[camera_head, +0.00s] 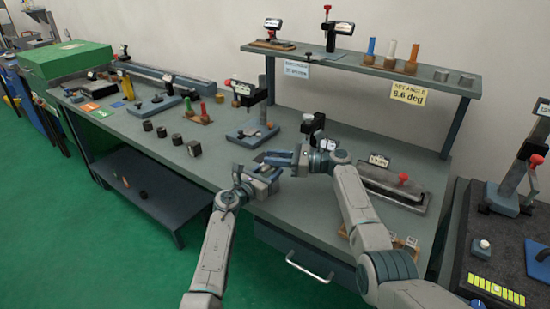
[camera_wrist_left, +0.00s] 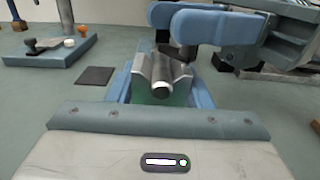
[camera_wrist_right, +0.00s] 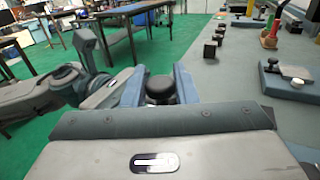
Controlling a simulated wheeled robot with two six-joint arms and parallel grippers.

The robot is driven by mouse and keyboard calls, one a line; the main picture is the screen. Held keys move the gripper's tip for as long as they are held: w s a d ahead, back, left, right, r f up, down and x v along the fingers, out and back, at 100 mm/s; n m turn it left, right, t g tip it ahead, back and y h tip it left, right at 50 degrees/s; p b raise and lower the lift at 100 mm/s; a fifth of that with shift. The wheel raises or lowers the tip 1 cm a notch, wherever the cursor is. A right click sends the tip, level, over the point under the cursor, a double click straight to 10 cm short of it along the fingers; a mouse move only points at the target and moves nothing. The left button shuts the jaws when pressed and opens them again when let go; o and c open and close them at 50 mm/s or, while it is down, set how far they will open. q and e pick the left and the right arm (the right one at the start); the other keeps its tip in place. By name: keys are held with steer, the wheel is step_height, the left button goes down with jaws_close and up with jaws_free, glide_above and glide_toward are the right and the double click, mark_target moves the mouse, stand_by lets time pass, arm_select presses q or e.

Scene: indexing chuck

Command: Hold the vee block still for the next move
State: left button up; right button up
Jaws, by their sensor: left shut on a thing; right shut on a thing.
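In the left wrist view the vee block (camera_wrist_left: 145,68) sits between the blue fingers of my left gripper (camera_wrist_left: 160,98). It has a metallic notched top and a green lower part. A silver round bar (camera_wrist_left: 162,90) lies in its notch. In the head view my left gripper (camera_head: 268,172) is low over the bench, and the block is mostly hidden there. My right gripper (camera_head: 280,158) is just behind it. In the right wrist view a dark round piece (camera_wrist_right: 160,90) is between its fingers (camera_wrist_right: 158,88); I cannot tell exactly what it is.
The workbench (camera_head: 225,180) has several dark blocks (camera_head: 178,139) on the left. A blue fixture base (camera_head: 250,135) stands behind the grippers. A long grey fixture with a red knob (camera_head: 403,178) is to the right. A raised shelf (camera_head: 340,65) runs along the back.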

steer(key=shift+w+f+n+g, duration=0.2)
steer(key=shift+n+g, duration=0.5)
steer(key=shift+g, duration=0.5)
steer(key=shift+f, duration=0.2)
stand_by(0.4)
steer(key=o, duration=0.9)
steer(key=shift+o, duration=0.2)
steer(key=shift+d+r, duration=0.15)
steer(key=shift+d, duration=0.3)
steer(key=d, duration=1.1)
steer(key=shift+s+d, duration=0.2)
steer(key=shift+s, duration=0.15)
steer(key=shift+o, duration=0.2)
